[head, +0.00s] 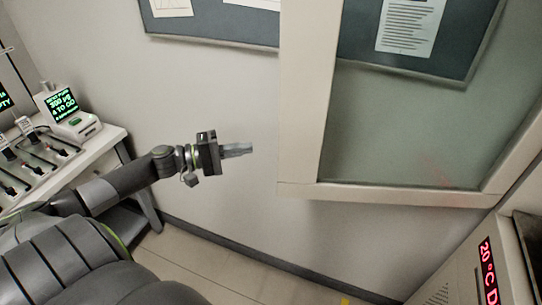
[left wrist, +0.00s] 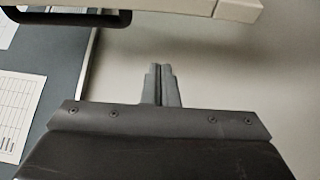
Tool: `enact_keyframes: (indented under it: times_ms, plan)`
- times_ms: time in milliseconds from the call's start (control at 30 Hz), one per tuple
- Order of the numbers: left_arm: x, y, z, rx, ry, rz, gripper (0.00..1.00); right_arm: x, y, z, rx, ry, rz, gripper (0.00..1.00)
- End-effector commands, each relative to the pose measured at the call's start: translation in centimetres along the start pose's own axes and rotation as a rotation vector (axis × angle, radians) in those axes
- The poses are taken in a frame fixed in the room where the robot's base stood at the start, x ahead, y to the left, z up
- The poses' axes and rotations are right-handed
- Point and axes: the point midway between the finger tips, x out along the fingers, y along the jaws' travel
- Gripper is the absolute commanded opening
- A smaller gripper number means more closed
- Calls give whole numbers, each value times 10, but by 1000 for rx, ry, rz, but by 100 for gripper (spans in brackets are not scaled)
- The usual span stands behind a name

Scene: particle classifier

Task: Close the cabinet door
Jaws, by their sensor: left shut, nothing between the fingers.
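The cabinet door (head: 302,100) is a cream frame around a greenish glass pane (head: 420,135). It stands open in the head view, swung out from the cabinet (head: 470,270) at the lower right. My left gripper (head: 250,148) is shut and empty, a little left of the door's free edge and apart from it in the picture. In the left wrist view my left gripper (left wrist: 160,68) points toward a plain wall. A cream edge (left wrist: 190,8), likely the door frame, and a dark handle (left wrist: 70,20) cross the top. My right gripper is not in view.
A white table (head: 95,150) with a small green-lit display device (head: 62,103) stands at the left. A dark notice board (head: 215,25) hangs on the wall behind. A red temperature display (head: 487,270) is on the cabinet. The floor below the door looks clear.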

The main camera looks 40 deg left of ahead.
Motion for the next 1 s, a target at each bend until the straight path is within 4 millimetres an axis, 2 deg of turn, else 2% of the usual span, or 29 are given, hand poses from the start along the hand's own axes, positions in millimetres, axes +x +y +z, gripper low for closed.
enact_keyframes:
  times_ms: [233, 600, 800, 1000]
  plan:
    - [30, 2, 0, 0, 2, 5, 0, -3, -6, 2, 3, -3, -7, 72]
    - [80, 4, 0, -2, 2, 5, 0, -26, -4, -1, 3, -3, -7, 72]
    - [69, 3, 25, -2, 1, -2, 0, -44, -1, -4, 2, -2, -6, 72]
    - [65, 0, 36, 0, 2, -1, 0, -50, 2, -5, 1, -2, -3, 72]
